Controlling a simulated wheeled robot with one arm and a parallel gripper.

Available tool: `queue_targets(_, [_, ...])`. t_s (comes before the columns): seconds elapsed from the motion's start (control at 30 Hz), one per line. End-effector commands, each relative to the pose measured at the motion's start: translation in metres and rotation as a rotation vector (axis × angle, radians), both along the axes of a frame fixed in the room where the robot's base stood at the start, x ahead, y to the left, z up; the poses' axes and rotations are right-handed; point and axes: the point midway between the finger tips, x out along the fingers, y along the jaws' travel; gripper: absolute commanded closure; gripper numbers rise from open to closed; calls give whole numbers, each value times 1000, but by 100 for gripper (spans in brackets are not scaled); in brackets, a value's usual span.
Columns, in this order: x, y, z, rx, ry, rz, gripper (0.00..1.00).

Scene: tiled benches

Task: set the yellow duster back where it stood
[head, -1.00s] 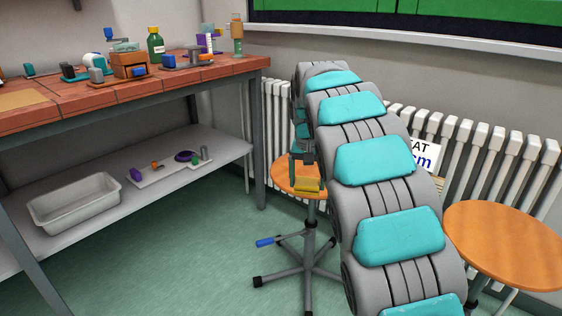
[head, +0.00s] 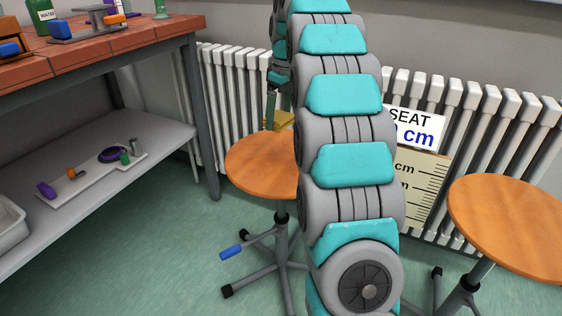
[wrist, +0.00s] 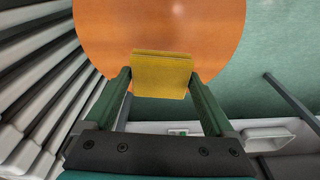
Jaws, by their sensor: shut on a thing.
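The yellow duster (head: 284,119) is partly hidden behind my arm in the head view, near the far edge of the left stool's round orange seat (head: 255,168). In the wrist view the duster (wrist: 162,78) sits between the two green fingers of my gripper (wrist: 161,72), which is shut on it. The orange seat (wrist: 215,30) shows beyond the duster there. I cannot tell whether the duster touches the seat.
A white radiator (head: 225,95) stands close behind the stool. A second orange stool (head: 510,225) is at the right. A seat-height sign (head: 412,128) and scale stand between them. A tiled bench (head: 100,55) with a lower shelf (head: 150,145) is at the left. Green floor lies between.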

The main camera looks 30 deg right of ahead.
Motion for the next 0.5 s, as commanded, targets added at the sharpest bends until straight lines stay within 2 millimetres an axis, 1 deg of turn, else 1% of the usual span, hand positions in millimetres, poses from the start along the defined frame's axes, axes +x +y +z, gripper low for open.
queue_targets(0.03, [-2,-5,0,1,-3,21,63])
queue_targets(0.13, [-5,-8,1,0,-4,47,63])
queue_targets(0.5, [-5,-9,-1,0,-4,52,63])
